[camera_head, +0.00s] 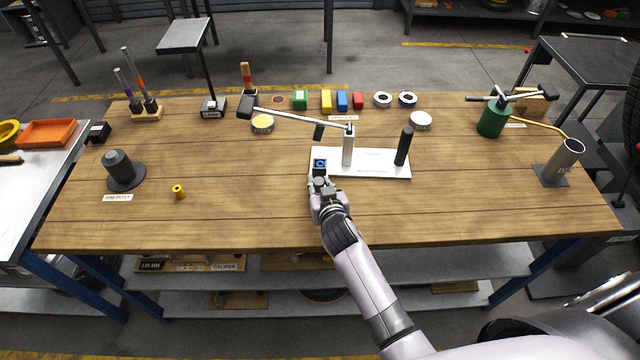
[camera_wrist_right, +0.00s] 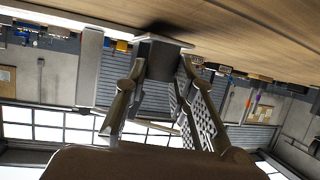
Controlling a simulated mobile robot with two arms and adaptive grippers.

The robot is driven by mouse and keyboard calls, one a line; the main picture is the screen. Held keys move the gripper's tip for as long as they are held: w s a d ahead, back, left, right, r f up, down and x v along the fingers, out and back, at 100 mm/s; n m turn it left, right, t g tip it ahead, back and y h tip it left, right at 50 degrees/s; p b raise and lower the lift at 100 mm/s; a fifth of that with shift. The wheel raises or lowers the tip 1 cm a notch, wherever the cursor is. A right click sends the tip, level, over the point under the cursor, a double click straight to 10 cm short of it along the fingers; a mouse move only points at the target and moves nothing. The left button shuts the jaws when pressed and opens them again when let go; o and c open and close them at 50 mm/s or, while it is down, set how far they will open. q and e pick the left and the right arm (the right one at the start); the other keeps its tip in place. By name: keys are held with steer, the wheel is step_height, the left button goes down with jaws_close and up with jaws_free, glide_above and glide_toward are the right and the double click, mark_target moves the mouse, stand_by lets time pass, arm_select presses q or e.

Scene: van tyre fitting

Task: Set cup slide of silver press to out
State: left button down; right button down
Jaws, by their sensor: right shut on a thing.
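The silver press has a pale base plate (camera_head: 384,170), a silver post (camera_head: 348,148) and a long lever arm (camera_head: 295,118) reaching left from the post's top. The cup slide (camera_head: 320,165), a dark block with a blue ring on top, is at the plate's left end, left of the post. My right gripper (camera_head: 321,184) comes from the front and is shut on the cup slide. In the right wrist view, its two fingers (camera_wrist_right: 160,78) are on either side of the dark slide block (camera_wrist_right: 163,54). The fingertips partly hide the slide's near side. My left gripper is in neither view.
A black upright post (camera_head: 403,147) stands on the plate's right part. A green canister (camera_head: 491,120) and a grey angled tube (camera_head: 563,160) stand at right. Coloured blocks line the back. A yellow piece (camera_head: 178,191) lies front left. The front of the workbench (camera_head: 250,215) is mostly clear.

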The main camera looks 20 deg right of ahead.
steer(key=shift+s+a, duration=0.2)
steer(key=shift+s, duration=0.35)
steer(key=c, duration=1.3)
jaws_free()
steer(key=shift+c, duration=0.2)
steer(key=v, duration=0.7)
steer(key=shift+s+r, duration=0.1)
steer(key=shift+s, duration=0.2)
